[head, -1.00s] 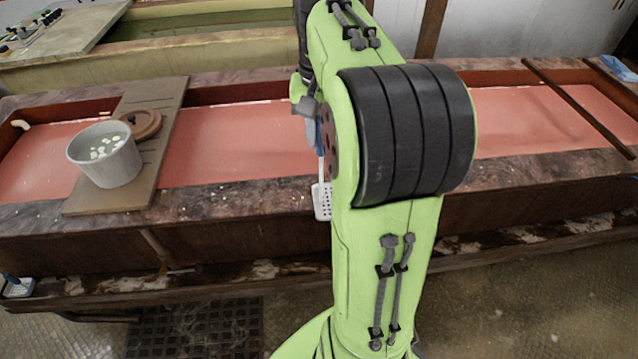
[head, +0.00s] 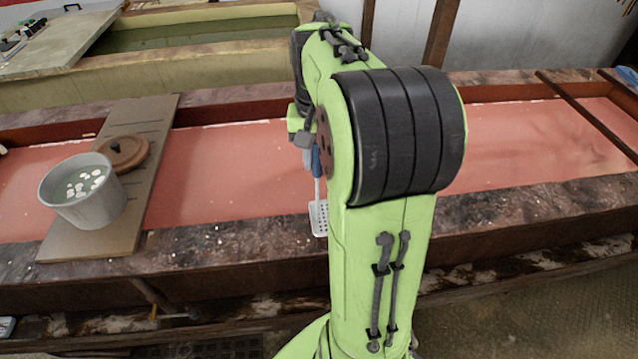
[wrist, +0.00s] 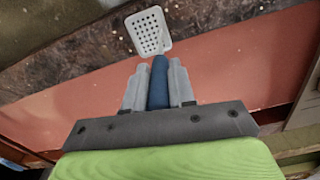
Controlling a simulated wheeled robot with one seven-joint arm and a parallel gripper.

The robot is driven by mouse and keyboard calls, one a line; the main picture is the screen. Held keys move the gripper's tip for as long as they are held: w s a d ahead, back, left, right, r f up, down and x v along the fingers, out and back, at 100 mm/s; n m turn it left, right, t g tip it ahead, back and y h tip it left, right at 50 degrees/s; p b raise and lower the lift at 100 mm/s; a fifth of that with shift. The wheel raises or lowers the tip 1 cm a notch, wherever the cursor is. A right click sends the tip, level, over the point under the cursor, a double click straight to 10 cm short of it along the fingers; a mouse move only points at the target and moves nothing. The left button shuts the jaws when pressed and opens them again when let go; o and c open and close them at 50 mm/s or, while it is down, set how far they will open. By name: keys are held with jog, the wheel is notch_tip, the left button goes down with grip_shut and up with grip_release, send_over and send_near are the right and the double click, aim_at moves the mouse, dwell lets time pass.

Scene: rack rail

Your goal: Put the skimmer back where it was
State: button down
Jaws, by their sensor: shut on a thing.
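The skimmer has a white perforated head (head: 319,218) and a blue handle (wrist: 158,88). My gripper (wrist: 156,75) is shut on the blue handle, with one grey finger on each side. In the wrist view the skimmer's head sticks out beyond the fingertips. In the head view my arm hides most of my gripper, and the skimmer hangs head down from it. The head appears in front of the near rim of the trough (head: 250,232); I cannot tell its height above the rim. The place where the skimmer was before cannot be made out.
A brown board (head: 160,140) lies across the trough at left. It carries a grey pot (head: 92,208) with white pieces and a round brown lid (head: 124,153). A dark bar (head: 590,118) crosses the trough at right. A small white and blue thing (head: 6,326) is at lower left.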

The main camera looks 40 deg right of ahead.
aim_at(316, 171)
jog(key=f, duration=0.4)
jog(key=shift+w+d+f+b, duration=0.1)
jog(key=shift+w+d+b, duration=0.1)
jog(key=shift+w+b, duration=0.15)
jog(key=shift+s+a, duration=0.1)
jog(key=shift+s, duration=0.1)
jog(key=shift+f, duration=0.1)
jog(key=c, duration=0.9)
grip_release()
jog(key=shift+c, duration=0.2)
